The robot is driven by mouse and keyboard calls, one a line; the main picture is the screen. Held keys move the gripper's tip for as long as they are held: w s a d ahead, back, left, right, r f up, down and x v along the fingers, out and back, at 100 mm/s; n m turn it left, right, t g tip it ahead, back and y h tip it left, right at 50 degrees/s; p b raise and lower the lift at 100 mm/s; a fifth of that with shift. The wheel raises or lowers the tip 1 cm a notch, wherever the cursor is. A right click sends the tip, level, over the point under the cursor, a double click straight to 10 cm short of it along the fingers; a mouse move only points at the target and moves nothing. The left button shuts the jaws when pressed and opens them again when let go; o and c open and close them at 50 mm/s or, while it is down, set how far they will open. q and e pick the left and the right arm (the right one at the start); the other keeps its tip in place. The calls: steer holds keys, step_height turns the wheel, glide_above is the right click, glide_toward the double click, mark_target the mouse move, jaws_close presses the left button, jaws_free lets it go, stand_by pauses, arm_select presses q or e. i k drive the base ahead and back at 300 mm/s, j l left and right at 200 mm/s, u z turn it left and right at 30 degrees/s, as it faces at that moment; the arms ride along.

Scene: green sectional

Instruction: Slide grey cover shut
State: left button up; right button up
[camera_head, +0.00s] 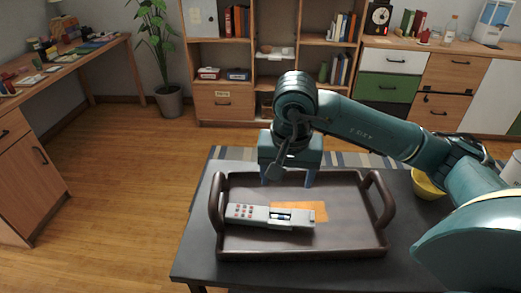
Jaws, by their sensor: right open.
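A light grey remote (245,215) with several small red and dark buttons lies in a dark brown tray (330,245). Near its right half is a dark opening (284,215) with a bluish-white thing in it. The grey cover (304,219) seems to be the piece at the remote's right end, beside the opening; its exact edges are too small to tell. My right gripper (287,182) points down above the tray, behind the remote. Its two fingers are apart, with nothing between them. My left gripper is out of view.
An orange flat piece (312,207) lies behind the remote. The tray has raised handles (217,200) at both ends and stands on a dark table (200,250). A yellow bowl (426,186) is at the right, partly behind my arm. The tray's right part is clear.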

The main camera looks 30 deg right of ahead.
mark_target(298, 217)
steer(key=k, duration=1)
